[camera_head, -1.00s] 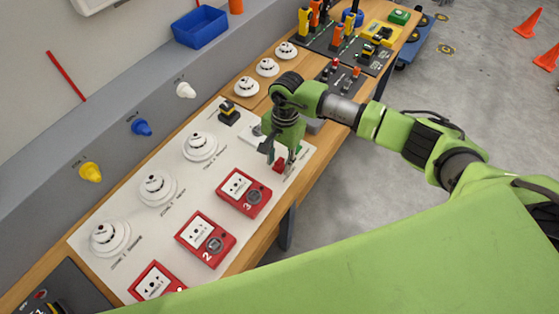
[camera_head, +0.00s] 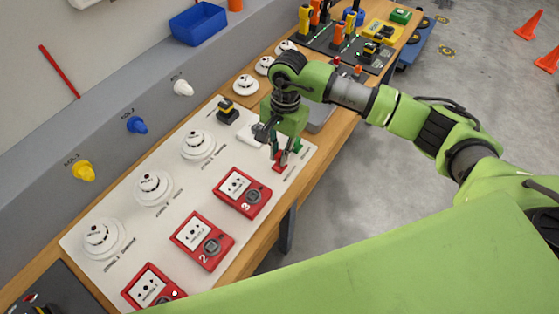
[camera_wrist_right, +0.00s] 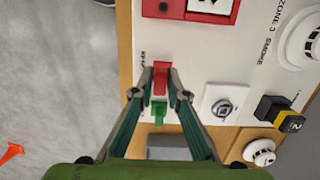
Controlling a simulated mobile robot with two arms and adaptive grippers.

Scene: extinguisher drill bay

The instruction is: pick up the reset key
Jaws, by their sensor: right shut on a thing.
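The reset key appears to be the small red block (camera_wrist_right: 161,77) on the white panel; its label is too small to read for sure. It also shows in the head view (camera_head: 279,167) at the panel's right edge. My right gripper (camera_wrist_right: 160,74) points down at the panel, with its two fingertips closed on the sides of the red block. In the head view the right gripper (camera_head: 280,160) sits low over it, hiding part of it. The block still appears to be at its place on the panel. My left gripper is not in view.
A green block (camera_wrist_right: 158,111) sits close beside the red one. Red call point 3 (camera_head: 243,193) is near on the other side. A key switch (camera_wrist_right: 223,107) and a black-yellow switch (camera_wrist_right: 281,112) stand nearby. The bench edge drops to open floor at right.

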